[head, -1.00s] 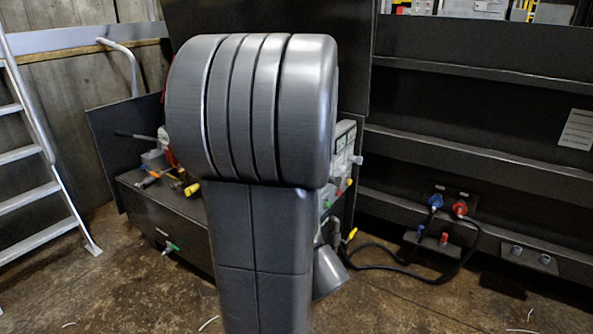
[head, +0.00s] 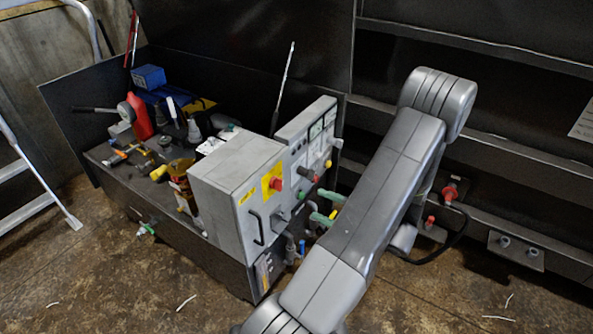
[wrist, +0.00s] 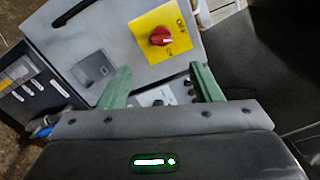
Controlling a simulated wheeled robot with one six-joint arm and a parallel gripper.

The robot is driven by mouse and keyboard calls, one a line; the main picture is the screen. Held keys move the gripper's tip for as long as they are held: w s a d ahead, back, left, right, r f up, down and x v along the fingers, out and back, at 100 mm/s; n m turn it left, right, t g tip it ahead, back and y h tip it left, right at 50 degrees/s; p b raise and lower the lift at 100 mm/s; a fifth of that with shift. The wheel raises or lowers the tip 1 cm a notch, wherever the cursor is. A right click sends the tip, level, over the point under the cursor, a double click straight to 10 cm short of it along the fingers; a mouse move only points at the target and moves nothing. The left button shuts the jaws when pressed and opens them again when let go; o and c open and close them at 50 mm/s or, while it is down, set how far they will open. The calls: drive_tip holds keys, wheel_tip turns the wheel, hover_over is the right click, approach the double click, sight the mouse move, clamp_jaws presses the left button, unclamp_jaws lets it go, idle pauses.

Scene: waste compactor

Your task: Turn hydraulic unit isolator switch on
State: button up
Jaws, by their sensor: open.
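The isolator switch is a red knob (head: 275,184) on a yellow plate (head: 267,194), on the front of a grey cabinet (head: 232,190). In the wrist view the knob (wrist: 161,36) is large and clear, with a pale mark at its right side. "OFF" is printed on the yellow plate (wrist: 150,22) to the knob's upper right; a smaller label below it is hard to read. My gripper (head: 316,204) has green fingers spread apart, empty, in front of the cabinet and right of the knob. In the wrist view my gripper (wrist: 162,76) lies below the knob, not touching it.
A black handle (head: 257,228) and a grey socket box (head: 281,214) are on the cabinet front. A panel with gauges (head: 316,130) stands at its right. A ladder (head: 35,180) stands at left. Floor in front is mostly clear.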

sight(282, 186)
drive_tip(key=p+x, duration=0.1)
drive_tip(key=x, duration=1.2)
drive_tip(key=shift+w+a, duration=0.2)
drive_tip(key=shift+w, duration=0.15)
drive_tip(key=c, duration=1)
